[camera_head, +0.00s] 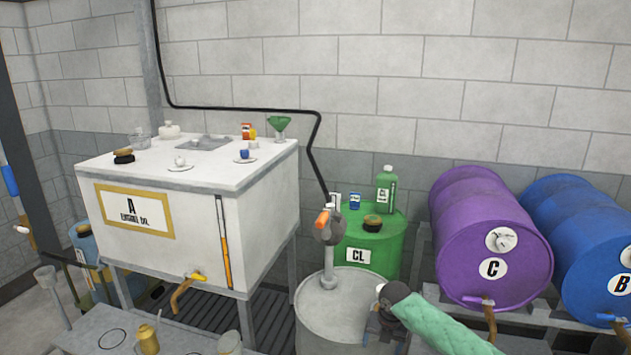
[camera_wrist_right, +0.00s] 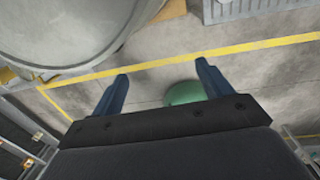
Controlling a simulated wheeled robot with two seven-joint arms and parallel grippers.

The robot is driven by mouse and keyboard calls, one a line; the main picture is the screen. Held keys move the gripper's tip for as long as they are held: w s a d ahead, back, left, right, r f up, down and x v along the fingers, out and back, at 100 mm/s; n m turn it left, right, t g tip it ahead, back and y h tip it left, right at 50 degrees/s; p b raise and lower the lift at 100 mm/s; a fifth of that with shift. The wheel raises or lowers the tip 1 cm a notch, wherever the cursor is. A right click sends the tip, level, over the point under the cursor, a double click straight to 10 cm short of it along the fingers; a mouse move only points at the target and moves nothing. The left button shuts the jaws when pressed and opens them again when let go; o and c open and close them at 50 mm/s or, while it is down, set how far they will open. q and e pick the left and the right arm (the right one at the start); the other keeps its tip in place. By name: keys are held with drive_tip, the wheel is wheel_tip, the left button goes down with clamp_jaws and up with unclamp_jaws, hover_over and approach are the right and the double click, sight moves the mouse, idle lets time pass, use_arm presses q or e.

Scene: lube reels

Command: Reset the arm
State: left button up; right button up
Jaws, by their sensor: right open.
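My right gripper (camera_wrist_right: 163,72) shows in the right wrist view with its two blue fingers wide apart and nothing between the tips. It points down over the concrete floor. In the head view my right arm, in a green quilted sleeve (camera_head: 445,325), comes in at the bottom right. My left gripper is in neither view.
A white tank marked A (camera_head: 180,240) stands at left. A green CL drum (camera_head: 385,245) is behind the grey drum. Purple drum C (camera_head: 485,235) and blue drum B (camera_head: 580,245) lie on a rack at right. A grey bench (camera_head: 180,335) is at front left.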

drive_tip(key=s+a+f+m, duration=0.2)
drive_tip(key=s+f+m, duration=0.4)
drive_tip(key=f, duration=0.4)
drive_tip(key=s+a+f+m+t+y, duration=0.1)
drive_tip(key=s+f+m, duration=0.4)
drive_tip(key=s+f, duration=0.3)
drive_tip(key=s+a+f+m, duration=0.2)
drive_tip(key=s+f+m, duration=0.35)
drive_tip(key=f, duration=0.55)
drive_tip(key=s+d+f+m, duration=0.1)
drive_tip(key=s+f+m, duration=0.3)
drive_tip(key=s, duration=0.6)
drive_tip(key=s+d+f+m+h, duration=0.1)
drive_tip(key=s+f+m, duration=0.4)
drive_tip(key=s, duration=0.5)
drive_tip(key=s+d+f+m, duration=0.2)
drive_tip(key=s+f+m, duration=0.3)
drive_tip(key=s+f, duration=0.3)
drive_tip(key=s, duration=0.3)
drive_tip(key=shift+d, duration=0.2)
